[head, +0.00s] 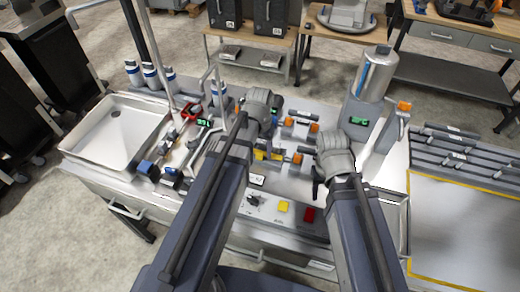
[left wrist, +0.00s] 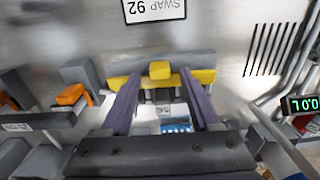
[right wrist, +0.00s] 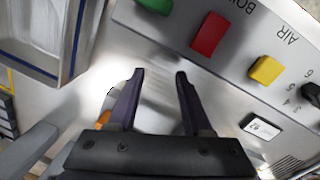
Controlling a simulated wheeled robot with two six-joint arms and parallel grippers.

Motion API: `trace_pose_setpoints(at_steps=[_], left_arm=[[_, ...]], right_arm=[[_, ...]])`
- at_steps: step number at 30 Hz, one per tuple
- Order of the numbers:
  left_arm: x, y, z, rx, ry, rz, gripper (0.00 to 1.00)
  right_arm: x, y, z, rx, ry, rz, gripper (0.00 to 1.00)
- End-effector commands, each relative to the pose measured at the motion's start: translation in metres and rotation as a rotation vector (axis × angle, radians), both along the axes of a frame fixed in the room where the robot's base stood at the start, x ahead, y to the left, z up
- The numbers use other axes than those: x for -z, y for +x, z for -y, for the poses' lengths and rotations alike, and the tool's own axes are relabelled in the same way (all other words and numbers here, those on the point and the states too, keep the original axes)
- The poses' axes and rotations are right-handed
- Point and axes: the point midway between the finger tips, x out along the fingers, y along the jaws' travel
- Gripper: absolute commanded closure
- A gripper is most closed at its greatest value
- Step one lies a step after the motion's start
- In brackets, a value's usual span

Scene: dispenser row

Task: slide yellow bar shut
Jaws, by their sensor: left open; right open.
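The yellow bar (left wrist: 204,76) shows in the left wrist view as a yellow strip with a raised yellow block at its middle, set against a grey bar. In the head view, part of its yellow (head: 268,155) shows beside my left arm. My left gripper (left wrist: 160,76) is open, with one fingertip near each side of the yellow block; I cannot tell whether they touch the bar. My right gripper (right wrist: 160,73) is open and empty above the front of the bench, near the control panel. In the head view my left gripper's fingers are hidden by its arm.
A red button (right wrist: 210,34) and a yellow button (right wrist: 266,70) are on the front panel. Orange-tipped grey fixtures (left wrist: 70,95) lie left of the bar in the left wrist view. A metal cylinder (head: 376,72) stands at the right and a white basin (head: 112,135) at the left.

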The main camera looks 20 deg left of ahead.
Motion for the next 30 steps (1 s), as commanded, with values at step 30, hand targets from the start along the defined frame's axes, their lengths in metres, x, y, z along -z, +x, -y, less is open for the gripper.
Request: trace_pose_setpoints(at_steps=[30], left_arm=[[-0.079, 0.0, 0.0, 0.0, 0.0, 0.0, 0.38]], right_arm=[[-0.079, 0.0, 0.0, 0.002, 0.001, 0.0, 0.5]])
